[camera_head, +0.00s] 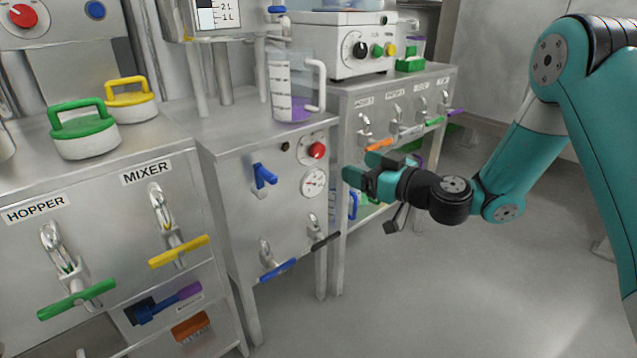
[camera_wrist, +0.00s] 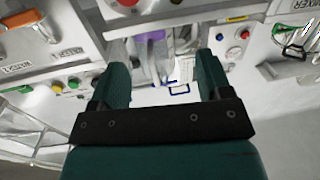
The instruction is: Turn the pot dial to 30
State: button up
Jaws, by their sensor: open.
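A black dial (camera_head: 361,50) with a white pointer mark sits on the front of a white tabletop unit (camera_head: 338,45), beside a green and a yellow button. I cannot read its scale or any label naming it as the pot dial. My gripper (camera_head: 358,170) is open and empty, in front of the middle cabinet and below and apart from the dial. In the wrist view its two fingers (camera_wrist: 162,75) are spread with nothing between them. Green and yellow buttons (camera_wrist: 72,84) show at the left there, but I cannot make out the dial.
The middle cabinet (camera_head: 222,170) has a blue lever, a red button and a round gauge (camera_head: 314,183). A jug (camera_head: 291,88) with purple contents stands on top. Colored handles stick out from the hopper, mixer and right cabinets. The floor (camera_head: 440,290) at front right is clear.

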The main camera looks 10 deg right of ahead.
aim_at(320, 152)
notch_tip(320, 152, down, 4)
jog(key=w+d+m+t+h, duration=0.1)
jog(key=w+d, duration=0.1)
jog(key=shift+t, duration=0.3)
jog(key=p+x, duration=0.4)
jog(key=x, duration=1.2)
jog(key=shift+w+a, duration=0.1)
jog(key=shift+w, duration=0.35)
jog(key=c, duration=0.9)
